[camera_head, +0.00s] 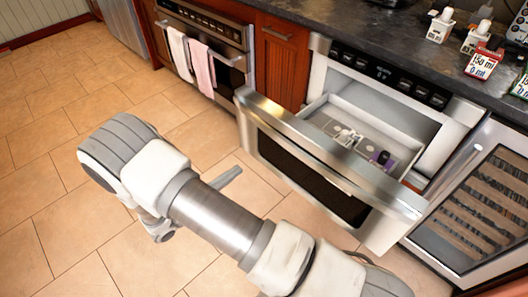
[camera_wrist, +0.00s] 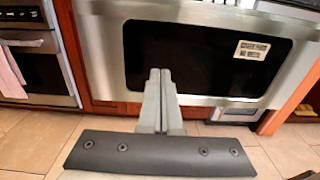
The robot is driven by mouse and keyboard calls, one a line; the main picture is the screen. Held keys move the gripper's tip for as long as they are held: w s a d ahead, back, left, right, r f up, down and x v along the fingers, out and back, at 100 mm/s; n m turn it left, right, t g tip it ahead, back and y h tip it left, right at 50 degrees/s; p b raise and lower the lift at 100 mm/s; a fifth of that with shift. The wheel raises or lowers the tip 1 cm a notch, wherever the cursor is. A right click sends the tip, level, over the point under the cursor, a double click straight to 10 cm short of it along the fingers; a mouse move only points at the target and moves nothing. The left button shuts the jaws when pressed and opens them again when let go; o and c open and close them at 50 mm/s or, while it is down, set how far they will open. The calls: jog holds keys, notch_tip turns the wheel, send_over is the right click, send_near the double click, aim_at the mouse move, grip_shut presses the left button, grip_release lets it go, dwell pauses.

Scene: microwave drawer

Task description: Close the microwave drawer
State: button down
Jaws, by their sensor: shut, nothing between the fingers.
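The microwave drawer (camera_head: 325,165) is pulled out from its stainless housing below the counter, with its inside tray showing. Its steel front has a dark window and a bar handle (camera_head: 300,153). Small items lie inside the tray. In the wrist view the drawer front (camera_wrist: 205,55) faces me, with a label at the right of its dark window. My gripper (camera_wrist: 160,72) is shut and empty, pointing at the drawer front. In the head view my gripper (camera_head: 238,170) is to the left of the drawer front, apart from it. I cannot tell in the wrist view whether the fingertips touch the front.
An oven (camera_head: 205,45) with two hanging towels stands to the left, past a wooden cabinet (camera_head: 281,60). A glass-fronted wine cooler (camera_head: 475,205) stands to the right. Small bottles and signs sit on the dark counter (camera_head: 400,35). Tiled floor at the left is clear.

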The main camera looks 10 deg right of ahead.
aim_at(268, 147)
jog(key=b+x, duration=0.1)
jog(key=x, duration=0.6)
jog(key=b+x, duration=0.1)
jog(key=x, duration=0.5)
jog(key=shift+w+d+f+b, duration=0.2)
jog(key=shift+w+d+b, duration=0.05)
jog(key=shift+w+b, duration=0.1)
jog(key=shift+w+d, duration=0.1)
